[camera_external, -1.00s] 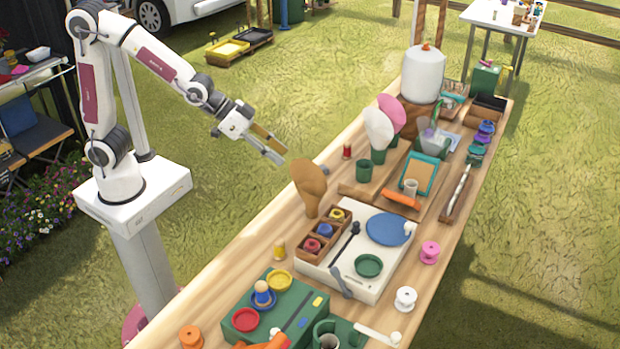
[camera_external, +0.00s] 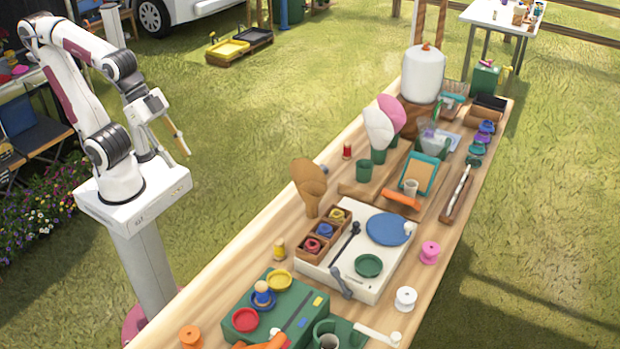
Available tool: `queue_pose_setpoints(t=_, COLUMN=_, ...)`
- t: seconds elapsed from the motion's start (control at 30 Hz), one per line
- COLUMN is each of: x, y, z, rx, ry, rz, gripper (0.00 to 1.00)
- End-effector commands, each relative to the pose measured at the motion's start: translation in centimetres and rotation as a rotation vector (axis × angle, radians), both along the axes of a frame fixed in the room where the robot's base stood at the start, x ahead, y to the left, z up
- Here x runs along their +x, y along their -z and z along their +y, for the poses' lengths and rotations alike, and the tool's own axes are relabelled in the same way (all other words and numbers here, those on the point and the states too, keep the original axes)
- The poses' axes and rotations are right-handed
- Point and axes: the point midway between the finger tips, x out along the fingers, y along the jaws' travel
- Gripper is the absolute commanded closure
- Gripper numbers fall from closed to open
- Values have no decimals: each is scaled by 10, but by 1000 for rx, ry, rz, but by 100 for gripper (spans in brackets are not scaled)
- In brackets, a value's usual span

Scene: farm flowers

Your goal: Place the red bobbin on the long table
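A small red bobbin (camera_external: 347,151) stands upright on the long table (camera_external: 232,262), toward its left edge and behind the brown mitt shape. Another red spool (camera_external: 312,245) sits in the near compartment of a small wooden box (camera_external: 325,234); I cannot tell which one the task names. My gripper (camera_external: 177,155) hangs over the grass to the left of the table, close to my base. Its fingers look apart, with nothing visible between them. It is well away from both red spools and from the table.
Pink (camera_external: 430,252), white (camera_external: 405,298), yellow (camera_external: 280,249) and orange (camera_external: 191,336) spools stand on the table. A white tray with a blue disc (camera_external: 388,229) and a green case (camera_external: 272,312) crowd the near half. Open grass lies between my arm and the table.

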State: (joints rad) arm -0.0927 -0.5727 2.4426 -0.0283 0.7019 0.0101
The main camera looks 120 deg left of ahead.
Motion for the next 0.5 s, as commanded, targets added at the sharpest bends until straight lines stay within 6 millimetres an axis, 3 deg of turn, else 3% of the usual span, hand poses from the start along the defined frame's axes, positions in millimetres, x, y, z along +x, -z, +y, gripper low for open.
queue_pose_setpoints(t=0.2, x=-47, y=4, z=-17, rx=11, ry=65, rz=48, gripper=67)
queue_pose_setpoints(t=0.5, x=-72, y=8, z=-23, rx=18, ry=95, rz=80, gripper=67)
